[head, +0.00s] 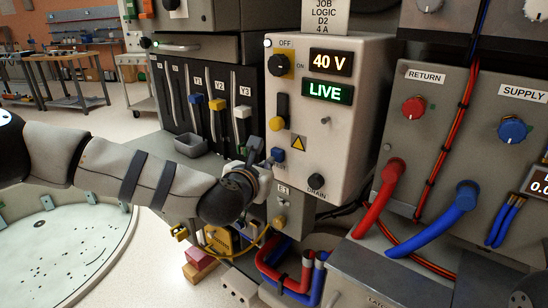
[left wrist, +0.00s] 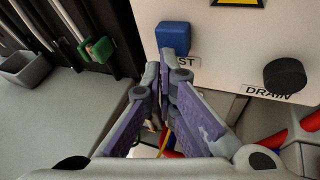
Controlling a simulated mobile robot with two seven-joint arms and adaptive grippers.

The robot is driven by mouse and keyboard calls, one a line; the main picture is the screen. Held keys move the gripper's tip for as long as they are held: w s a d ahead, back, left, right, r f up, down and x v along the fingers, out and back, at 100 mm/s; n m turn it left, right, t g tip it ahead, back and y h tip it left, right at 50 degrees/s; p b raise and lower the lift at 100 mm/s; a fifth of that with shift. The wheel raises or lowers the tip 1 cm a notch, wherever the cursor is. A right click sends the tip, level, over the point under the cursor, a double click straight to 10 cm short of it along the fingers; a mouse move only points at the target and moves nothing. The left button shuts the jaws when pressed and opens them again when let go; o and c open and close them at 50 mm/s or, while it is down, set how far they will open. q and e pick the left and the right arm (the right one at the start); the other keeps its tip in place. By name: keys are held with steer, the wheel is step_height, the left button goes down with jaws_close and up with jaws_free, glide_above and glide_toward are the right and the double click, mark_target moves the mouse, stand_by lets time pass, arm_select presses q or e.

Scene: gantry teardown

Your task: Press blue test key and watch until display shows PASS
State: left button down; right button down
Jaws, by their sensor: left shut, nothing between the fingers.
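The blue test key (left wrist: 173,36) sticks out of the pale panel, with a partly hidden label ending in "ST" beside it. It also shows in the head view (head: 278,155), low on the pale control box (head: 345,140). The box's upper display (head: 331,62) reads "40 V" and its lower display (head: 328,91) reads "LIVE" in green. My left gripper (left wrist: 166,66) is shut and empty. Its fingertips are just below the key in the left wrist view; I cannot tell whether they touch it. My right gripper is not in view.
A black drain knob (left wrist: 284,75) sits right of the key. Red hose (head: 375,200) and blue hose (head: 445,212) run below the supply panel.

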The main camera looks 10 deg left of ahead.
arm_select(q)
steer(key=shift+w+d, duration=0.15)
steer(key=shift+w, duration=0.15)
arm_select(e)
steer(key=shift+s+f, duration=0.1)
arm_select(q)
steer(key=shift+s+a, duration=0.4)
steer(key=shift+s, duration=0.4)
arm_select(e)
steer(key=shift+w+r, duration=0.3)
